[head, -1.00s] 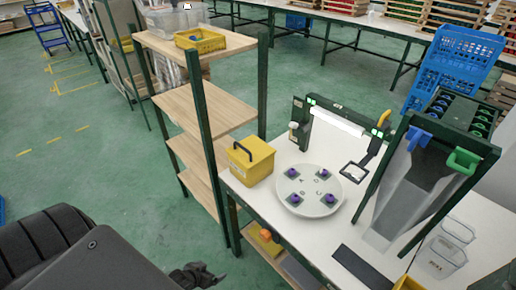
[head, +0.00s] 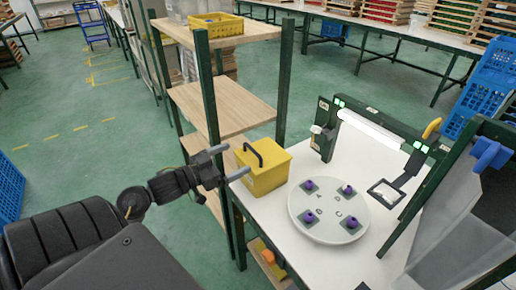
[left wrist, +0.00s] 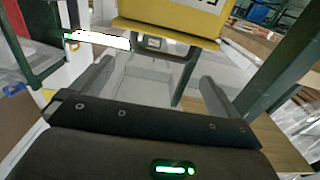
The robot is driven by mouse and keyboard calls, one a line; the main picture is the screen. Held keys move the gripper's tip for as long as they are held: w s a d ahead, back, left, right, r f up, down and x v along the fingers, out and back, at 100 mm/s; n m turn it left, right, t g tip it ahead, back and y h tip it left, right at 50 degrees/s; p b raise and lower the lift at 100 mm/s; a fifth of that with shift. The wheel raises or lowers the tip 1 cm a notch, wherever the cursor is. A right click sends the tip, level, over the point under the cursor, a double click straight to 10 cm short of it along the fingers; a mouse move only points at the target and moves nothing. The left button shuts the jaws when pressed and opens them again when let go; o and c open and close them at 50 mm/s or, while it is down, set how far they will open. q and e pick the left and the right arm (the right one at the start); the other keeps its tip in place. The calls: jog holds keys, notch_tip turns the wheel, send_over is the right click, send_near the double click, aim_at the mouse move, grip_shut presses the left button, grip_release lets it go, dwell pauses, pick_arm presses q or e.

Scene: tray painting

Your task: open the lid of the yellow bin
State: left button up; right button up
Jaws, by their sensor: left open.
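The yellow bin (head: 265,174) stands at the near left corner of the white table, beside the wooden shelf. Its lid is shut, with a dark handle (head: 253,152) standing up from it. My left gripper (head: 233,162) is open and empty, just left of the bin, with its fingers pointing at it. I cannot tell whether a finger touches it. In the left wrist view the yellow bin (left wrist: 170,30) fills the top middle, beyond the two spread fingers. My right gripper is not in view.
A round white turntable (head: 330,222) with several purple-knobbed pieces sits right of the bin. A lit frame (head: 372,132) stands behind it. The wooden shelf (head: 235,106) with green posts rises close behind my left gripper. A yellow crate (head: 216,24) is on its top.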

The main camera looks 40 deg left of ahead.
aim_at(258, 148)
pick_arm(q)
jog(key=x, duration=0.9)
jog(key=shift+w, duration=0.3)
